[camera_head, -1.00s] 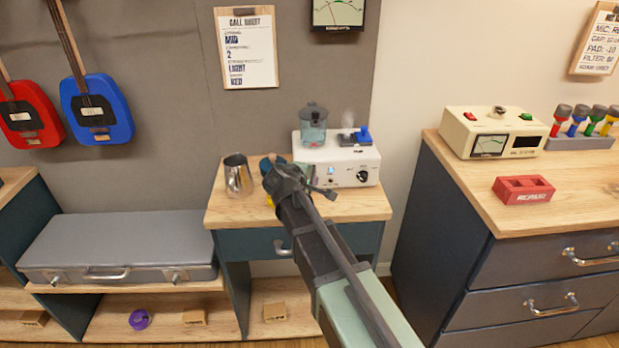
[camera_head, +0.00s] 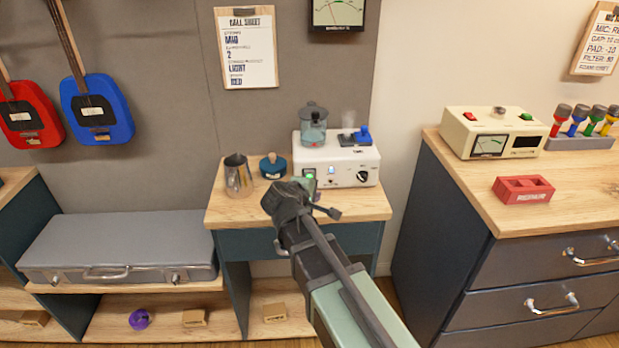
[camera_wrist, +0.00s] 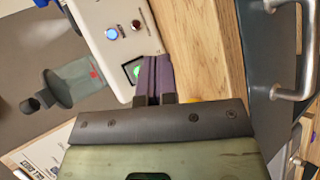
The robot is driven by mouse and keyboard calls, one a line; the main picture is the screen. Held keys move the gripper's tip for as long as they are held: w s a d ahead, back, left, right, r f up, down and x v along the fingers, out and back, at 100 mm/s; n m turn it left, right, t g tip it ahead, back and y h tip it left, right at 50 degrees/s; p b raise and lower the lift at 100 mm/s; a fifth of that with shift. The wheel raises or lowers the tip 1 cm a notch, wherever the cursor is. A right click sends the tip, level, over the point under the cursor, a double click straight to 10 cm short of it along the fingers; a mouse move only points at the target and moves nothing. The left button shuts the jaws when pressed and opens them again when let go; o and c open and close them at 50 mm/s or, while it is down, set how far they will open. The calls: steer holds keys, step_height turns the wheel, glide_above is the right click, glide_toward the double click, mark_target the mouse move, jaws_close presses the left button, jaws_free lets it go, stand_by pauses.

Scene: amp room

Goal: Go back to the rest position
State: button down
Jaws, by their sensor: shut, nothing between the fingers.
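My gripper shows in the wrist view (camera_wrist: 153,80) with its two dark purple fingers together and nothing between them. The fingertips lie in front of the white machine (camera_wrist: 112,40) near its green-lit part; I cannot tell if they touch it. In the head view my arm reaches up from the lower right, and its wrist is in front of the small wooden cabinet (camera_head: 300,207). The fingertips are hidden there behind the wrist. The white machine (camera_head: 335,163) stands on the cabinet with a blue light on its front and a clear jar (camera_head: 312,128) on top.
A metal pitcher (camera_head: 238,176) and a teal round tool (camera_head: 272,166) stand left of the machine. A grey case (camera_head: 120,245) lies on the low bench. On the right cabinet are a cream meter box (camera_head: 492,133) and a red REPAIR block (camera_head: 523,189).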

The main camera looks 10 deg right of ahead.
steer(key=s+f+m+g+y+p, duration=0.2)
steer(key=s+m+g+y+p, duration=0.25)
steer(key=s, duration=0.45)
steer(key=s+r+m+g+y+p, duration=0.3)
steer(key=s+r+m+p, duration=0.3)
steer(key=s, duration=0.4)
steer(key=shift+d+g+p, duration=0.15)
steer(key=shift+g+p, duration=0.3)
steer(key=shift+p, duration=0.3)
steer(key=shift+y, duration=0.25)
